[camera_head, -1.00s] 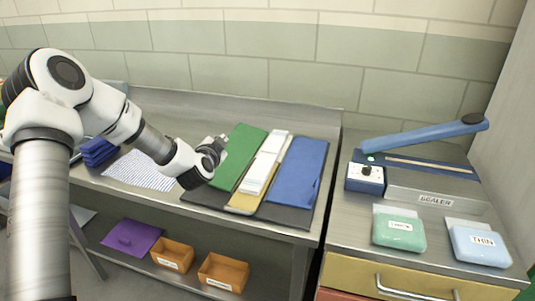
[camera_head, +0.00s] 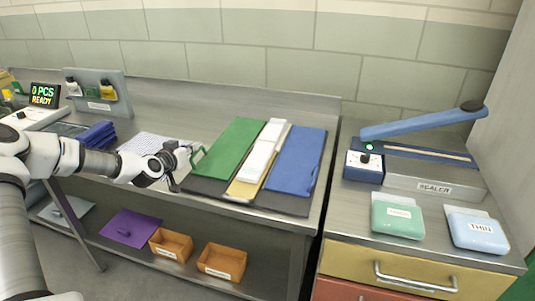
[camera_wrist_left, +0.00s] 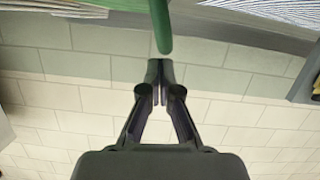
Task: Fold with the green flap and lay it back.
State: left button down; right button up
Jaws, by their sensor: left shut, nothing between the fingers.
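The green flap (camera_head: 230,146) lies on the left part of a dark mat (camera_head: 284,204). A yellow flap (camera_head: 240,192) lies beside it, partly under a white stack (camera_head: 262,158), and a blue flap (camera_head: 297,160) is on the right. My left gripper (camera_head: 188,155) is shut and empty at the green flap's left edge. In the left wrist view, a narrow green piece (camera_wrist_left: 161,28) shows just beyond the closed fingertips (camera_wrist_left: 160,66). I cannot tell whether they touch. My right gripper is not in view.
A sealer (camera_head: 430,175) with a blue lever stands at right, with green (camera_head: 397,216) and blue (camera_head: 477,232) packs before it. Striped cloth (camera_head: 150,145) and dark blue folded items (camera_head: 97,136) lie left. Orange bins (camera_head: 222,261) and a purple sheet (camera_head: 131,228) are below.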

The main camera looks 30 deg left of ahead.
pick_arm(q)
jog(key=shift+a+f, duration=0.25)
jog(key=shift+f, duration=0.4)
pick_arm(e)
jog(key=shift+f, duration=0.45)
pick_arm(q)
jog(key=shift+s, duration=0.1)
